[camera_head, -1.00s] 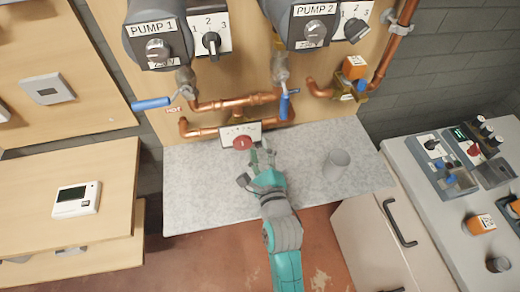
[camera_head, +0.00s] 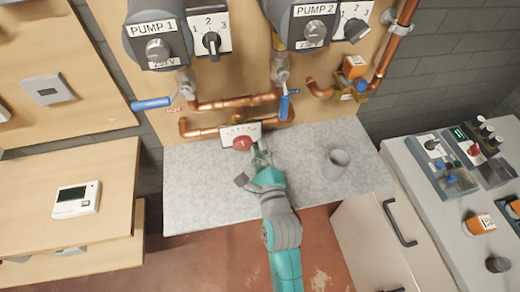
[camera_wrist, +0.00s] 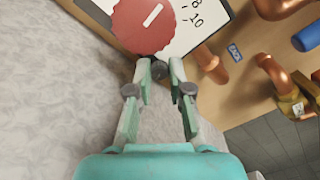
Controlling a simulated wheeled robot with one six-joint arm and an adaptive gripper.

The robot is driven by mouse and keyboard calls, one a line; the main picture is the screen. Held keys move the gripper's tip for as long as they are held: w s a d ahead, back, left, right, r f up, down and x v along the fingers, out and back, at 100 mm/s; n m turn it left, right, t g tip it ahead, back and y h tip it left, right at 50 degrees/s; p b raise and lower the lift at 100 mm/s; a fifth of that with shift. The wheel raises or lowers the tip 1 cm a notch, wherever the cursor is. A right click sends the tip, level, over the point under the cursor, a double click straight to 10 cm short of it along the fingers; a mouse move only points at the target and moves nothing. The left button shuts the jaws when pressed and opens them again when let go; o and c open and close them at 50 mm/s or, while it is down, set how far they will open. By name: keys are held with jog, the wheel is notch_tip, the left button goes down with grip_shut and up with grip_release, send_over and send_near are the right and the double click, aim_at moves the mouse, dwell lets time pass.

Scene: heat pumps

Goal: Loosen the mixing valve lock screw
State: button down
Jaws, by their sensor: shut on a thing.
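The mixing valve has a red round knob (camera_head: 242,143) with a white pointer mark, on a white scale plate (camera_head: 254,128). In the wrist view the red knob (camera_wrist: 143,22) fills the top, with the numbered plate (camera_wrist: 205,20) beside it. The lock screw (camera_wrist: 160,71) is a small dark grey round head just below the knob. My gripper (camera_wrist: 160,74) is shut on the lock screw, one fingertip on each side of it. In the head view my gripper (camera_head: 258,152) reaches up to the valve's lower right, and its fingers hide the screw.
Copper pipes (camera_head: 235,103) and blue lever handles (camera_head: 284,106) are close above the valve. A grey cup (camera_head: 336,164) stands right of my gripper on the speckled counter (camera_head: 205,195). The counter left of my arm is clear.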

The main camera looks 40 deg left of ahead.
jog(key=n, duration=0.4)
jog(key=shift+n, duration=2.2)
jog(key=c, duration=1.1)
grip_release()
jog(key=shift+s+d, duration=0.1)
jog(key=v, duration=1.1)
jog(key=shift+s+d, duration=0.2)
jog(key=shift+d, duration=0.15)
